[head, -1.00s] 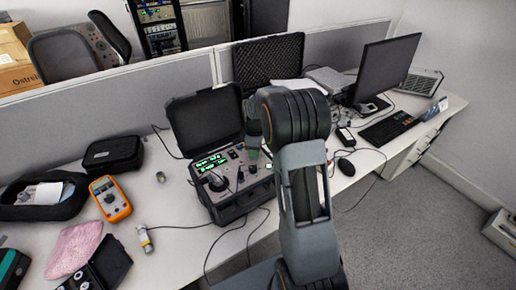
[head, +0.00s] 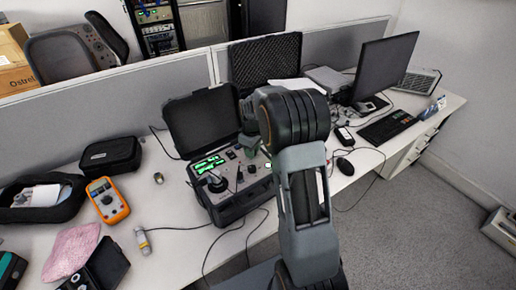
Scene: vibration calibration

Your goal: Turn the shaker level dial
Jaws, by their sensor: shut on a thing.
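The shaker unit is an open black case (head: 236,212) on the desk. Its panel has green lit displays (head: 207,164), a round dark fitting at its left (head: 216,183) and several small knobs. My gripper (head: 250,153) points down at the back right of the panel, partly behind my arm. It is shut at the panel, on what looks like the shaker level dial. The dial itself is hidden by the fingers and cannot be made out.
The case's raised lid (head: 203,122) stands behind the panel. An orange multimeter (head: 107,200), a black pouch (head: 111,155) and a small cylinder with a cable (head: 143,240) lie left.

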